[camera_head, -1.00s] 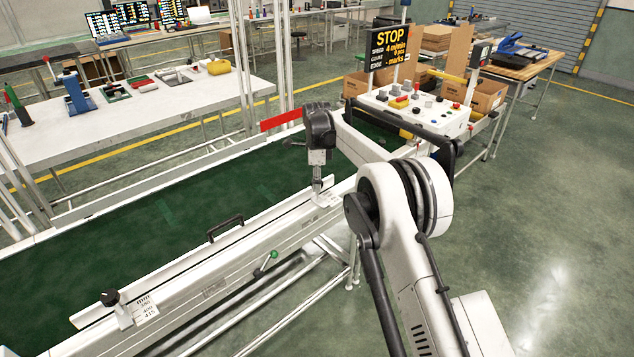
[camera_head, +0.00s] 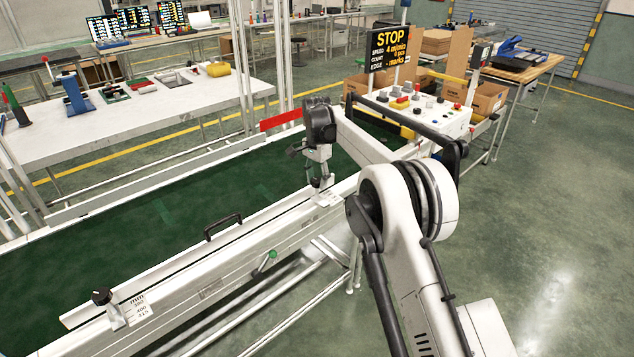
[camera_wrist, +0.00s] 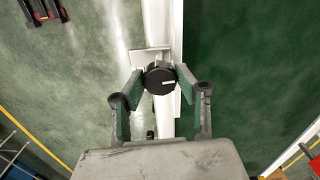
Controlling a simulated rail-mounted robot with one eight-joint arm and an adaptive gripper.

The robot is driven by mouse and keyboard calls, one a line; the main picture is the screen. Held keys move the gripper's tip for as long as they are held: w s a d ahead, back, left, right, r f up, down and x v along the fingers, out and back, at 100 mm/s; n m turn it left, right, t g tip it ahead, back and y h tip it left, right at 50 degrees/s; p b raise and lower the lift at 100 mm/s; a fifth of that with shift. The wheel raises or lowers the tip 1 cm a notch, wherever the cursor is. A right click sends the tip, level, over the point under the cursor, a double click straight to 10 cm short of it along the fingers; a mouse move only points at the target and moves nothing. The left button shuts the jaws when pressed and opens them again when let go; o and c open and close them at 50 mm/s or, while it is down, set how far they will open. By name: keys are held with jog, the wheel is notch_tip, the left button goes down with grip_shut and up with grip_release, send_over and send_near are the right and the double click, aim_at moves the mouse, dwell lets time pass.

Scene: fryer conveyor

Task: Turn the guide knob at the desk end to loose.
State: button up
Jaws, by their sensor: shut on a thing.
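The desk-end guide knob (camera_wrist: 159,78) is black and round with a short white mark, centred in the wrist view. My gripper (camera_wrist: 160,80) has one finger on each side of it and is shut on it. In the head view, my gripper (camera_head: 318,183) is down at the desk end of the white guide rail (camera_head: 262,218); it largely hides the knob there. A small scale plate (camera_head: 328,198) lies beside it. A second black knob (camera_head: 101,296) stands at the near end of the rail, by a plate with numbers.
The rail runs along the green belt (camera_head: 120,215) and carries a black handle (camera_head: 222,226). A green-tipped lever (camera_head: 271,255) is on the conveyor side. The control desk (camera_head: 440,118) and its STOP display (camera_head: 390,48) stand beyond my arm. Floor on the right is clear.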

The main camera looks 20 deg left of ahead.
jog(key=n, duration=0.5)
jog(key=shift+n+b, duration=0.3)
jog(key=shift+b, duration=0.1)
dwell(0.3)
jog(key=o, duration=1.1)
jog(key=shift+o, duration=0.2)
jog(key=shift+r, duration=0.1)
notch_tip(320, 180, up, 12)
jog(key=shift+d, duration=0.1)
